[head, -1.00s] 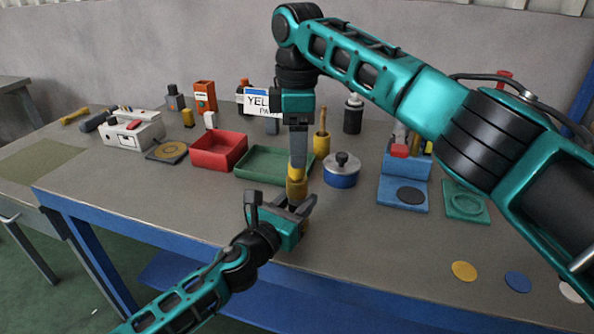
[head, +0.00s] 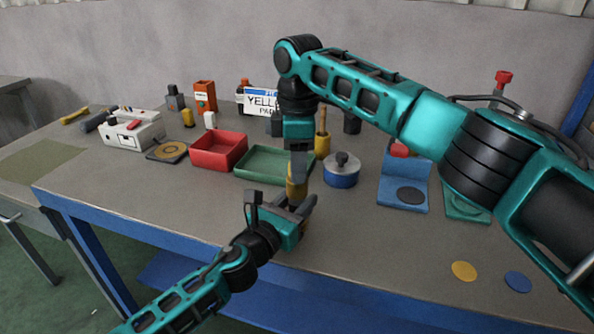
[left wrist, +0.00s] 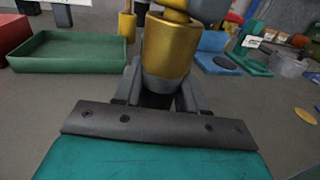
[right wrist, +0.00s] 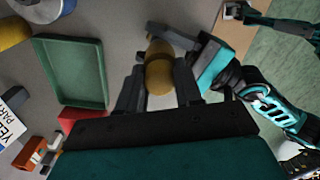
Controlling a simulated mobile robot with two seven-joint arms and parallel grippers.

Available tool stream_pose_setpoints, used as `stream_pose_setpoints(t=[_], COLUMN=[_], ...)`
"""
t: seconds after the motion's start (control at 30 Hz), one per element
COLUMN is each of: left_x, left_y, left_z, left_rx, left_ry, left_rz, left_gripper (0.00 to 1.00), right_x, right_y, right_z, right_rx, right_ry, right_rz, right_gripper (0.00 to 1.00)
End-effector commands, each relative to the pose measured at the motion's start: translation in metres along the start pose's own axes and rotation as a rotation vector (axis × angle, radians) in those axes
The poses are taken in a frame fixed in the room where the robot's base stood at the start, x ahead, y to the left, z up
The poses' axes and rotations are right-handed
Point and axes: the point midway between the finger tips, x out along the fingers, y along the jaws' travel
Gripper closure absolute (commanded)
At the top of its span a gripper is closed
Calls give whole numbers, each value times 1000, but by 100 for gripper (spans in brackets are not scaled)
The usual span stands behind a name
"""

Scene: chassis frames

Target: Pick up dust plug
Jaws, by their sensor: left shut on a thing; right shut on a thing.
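A gold-yellow cylinder (head: 296,188) with a grey lower part stands upright above the front of the bench. It shows large in the left wrist view (left wrist: 167,48) and from above in the right wrist view (right wrist: 158,68). My left gripper (head: 300,207) is shut around its lower part from the side. My right gripper (head: 298,176) comes down from above and is shut on its upper part. The fingers hide parts of it. I cannot tell for certain whether this is the dust plug; no other thing is clearly one.
A green tray (head: 243,172) and a red tray (head: 197,158) lie behind on the left. A lidded blue pot (head: 341,180) and a blue stand (head: 408,207) are to the right. Yellow (head: 464,271) and blue (head: 517,282) discs lie near the front edge. The bench between is clear.

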Motion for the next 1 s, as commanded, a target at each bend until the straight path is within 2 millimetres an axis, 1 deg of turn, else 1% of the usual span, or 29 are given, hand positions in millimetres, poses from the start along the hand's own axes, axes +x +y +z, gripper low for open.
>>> stream_pose_setpoints(t=[0.03, 0.17, 0.37, 0.47, 0.57, 0.8, 0.9, 1.0], left_x=[0, 0, 0, 0, 0, 0, 0, 0], left_y=[0, 0, 0, 0, 0, 0, 0, 0], left_z=[-1, -1, -1, -1, -1, -1, -1, -1], left_rx=[0, 0, 0, 0, 0, 0, 0, 0], left_ry=[1, 1, 1, 1, 2, 2, 2, 2], left_rz=[0, 0, 0, 0, 0, 0, 0, 0], left_gripper=[99, 99, 99, 99, 99, 99, 99, 99], right_x=[0, 0, -1, -6, -20, -69, -85, -95], right_y=[0, 0, 0, 0, 1, 0, 0, 0], right_z=[0, 0, 0, 0, -1, -1, -1, -1], right_rx=[0, 0, 0, 0, 0, 0, -1, -1], right_ry=[0, 0, 0, 0, 2, 1, 1, 0], right_rz=[0, 0, 1, 2, 4, 4, 3, 2], right_gripper=[81, 94, 95, 95, 95, 95, 95, 95])
